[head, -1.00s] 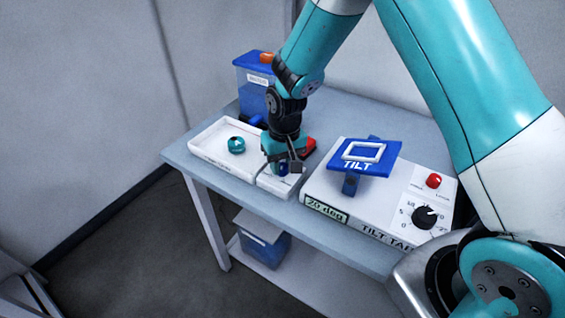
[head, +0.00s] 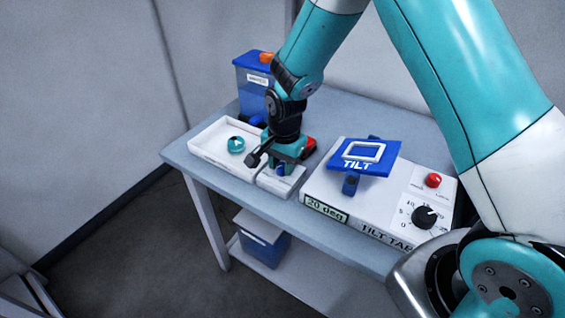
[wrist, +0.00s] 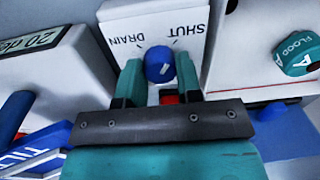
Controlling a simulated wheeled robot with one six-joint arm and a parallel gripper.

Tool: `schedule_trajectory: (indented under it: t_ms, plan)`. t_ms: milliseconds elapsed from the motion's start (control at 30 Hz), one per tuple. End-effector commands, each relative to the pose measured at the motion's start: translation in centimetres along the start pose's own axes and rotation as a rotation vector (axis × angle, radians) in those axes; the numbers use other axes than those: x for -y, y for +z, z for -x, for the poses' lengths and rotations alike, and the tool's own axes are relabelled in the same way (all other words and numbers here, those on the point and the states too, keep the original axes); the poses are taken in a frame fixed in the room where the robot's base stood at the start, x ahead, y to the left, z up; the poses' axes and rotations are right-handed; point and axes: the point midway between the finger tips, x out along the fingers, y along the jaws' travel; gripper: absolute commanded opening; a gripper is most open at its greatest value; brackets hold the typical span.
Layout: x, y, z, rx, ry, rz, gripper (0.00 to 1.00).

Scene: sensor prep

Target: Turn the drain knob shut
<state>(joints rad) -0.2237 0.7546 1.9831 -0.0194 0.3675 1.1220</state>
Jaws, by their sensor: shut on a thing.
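The blue drain knob (wrist: 160,65) sits on a small white box (wrist: 150,18) marked DRAIN and SHUT. In the wrist view its white mark seems to slant toward the SHUT side, but I cannot tell its exact setting. My gripper (wrist: 159,78) is shut on the knob, one teal finger on each side. In the head view my gripper (head: 283,165) is over the white box (head: 280,188), and a bit of the blue knob (head: 281,170) shows below it.
A blue container (head: 252,82) is behind.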

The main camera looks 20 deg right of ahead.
Motion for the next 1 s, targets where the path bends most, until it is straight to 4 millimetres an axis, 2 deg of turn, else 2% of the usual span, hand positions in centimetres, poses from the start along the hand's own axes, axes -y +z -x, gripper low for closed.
schedule_trajectory:
  t_ms: [433, 1000]
  plan:
    - [0.07, 0.02, 0.07, -0.01, -0.002, -0.227, 0.09]
    - [0.09, 0.01, 0.08, -0.011, -0.003, -0.261, 0.09]
